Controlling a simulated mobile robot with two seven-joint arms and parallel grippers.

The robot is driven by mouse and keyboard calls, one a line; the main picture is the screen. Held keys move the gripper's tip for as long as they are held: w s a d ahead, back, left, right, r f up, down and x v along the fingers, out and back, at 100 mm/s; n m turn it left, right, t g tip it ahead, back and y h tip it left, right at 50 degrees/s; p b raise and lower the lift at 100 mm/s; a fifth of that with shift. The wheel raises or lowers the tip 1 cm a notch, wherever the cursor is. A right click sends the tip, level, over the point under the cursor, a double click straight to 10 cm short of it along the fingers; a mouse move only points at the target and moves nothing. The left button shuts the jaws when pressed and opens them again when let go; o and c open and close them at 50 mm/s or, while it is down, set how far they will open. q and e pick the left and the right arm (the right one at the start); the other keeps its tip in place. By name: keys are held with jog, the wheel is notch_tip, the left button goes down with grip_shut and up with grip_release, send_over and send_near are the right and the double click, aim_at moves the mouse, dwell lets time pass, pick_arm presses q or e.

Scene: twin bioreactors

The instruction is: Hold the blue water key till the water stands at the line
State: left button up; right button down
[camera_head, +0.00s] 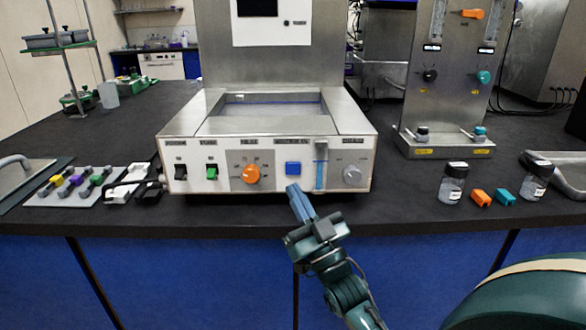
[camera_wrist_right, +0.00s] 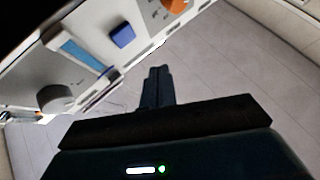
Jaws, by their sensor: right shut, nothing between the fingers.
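The blue water key (camera_head: 293,168) is a square button on the front panel of the steel bath unit (camera_head: 220,125). It also shows in the wrist view (camera_wrist_right: 122,35). My right gripper (camera_head: 294,188) is shut and empty, its fingertips just below the key in the head view. In the wrist view the fingers (camera_wrist_right: 158,72) also appear apart from the key. Right of the key is a tall level window (camera_head: 321,165) with blue in it, seen too in the wrist view (camera_wrist_right: 82,54). I cannot make out the line. My left gripper is not in view.
An orange knob (camera_head: 251,173) sits left of the key and a grey knob (camera_head: 352,175) right of the window. Small bottles (camera_head: 453,185) and orange and teal blocks stand to the right. A panel with coloured-topped parts (camera_head: 75,185) lies left. The front counter strip is clear.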

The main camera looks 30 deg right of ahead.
dwell(0.5)
pick_arm(q)
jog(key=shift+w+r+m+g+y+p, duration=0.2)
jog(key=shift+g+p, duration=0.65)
jog(key=shift+p, duration=2.95)
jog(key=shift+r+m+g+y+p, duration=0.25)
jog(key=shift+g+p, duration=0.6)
jog(key=shift+p, duration=2.9)
pick_arm(e)
jog(key=shift+s+a+r+n+g+y, duration=0.2)
jog(key=shift+s+n+g+y, duration=0.55)
jog(key=shift+n, duration=3.75)
jog(key=shift+s+a+r+n+g+y, duration=0.1)
jog(key=shift+s+a+n+g+y, duration=0.6)
jog(key=shift+n, duration=3.8)
jog(key=shift+s+d+r+n+g+y, duration=0.25)
jog(key=shift+n+g+y, duration=0.85)
jog(key=shift+n, duration=3.4)
jog(key=shift+a+f, duration=0.1)
jog(key=shift+f, duration=0.1)
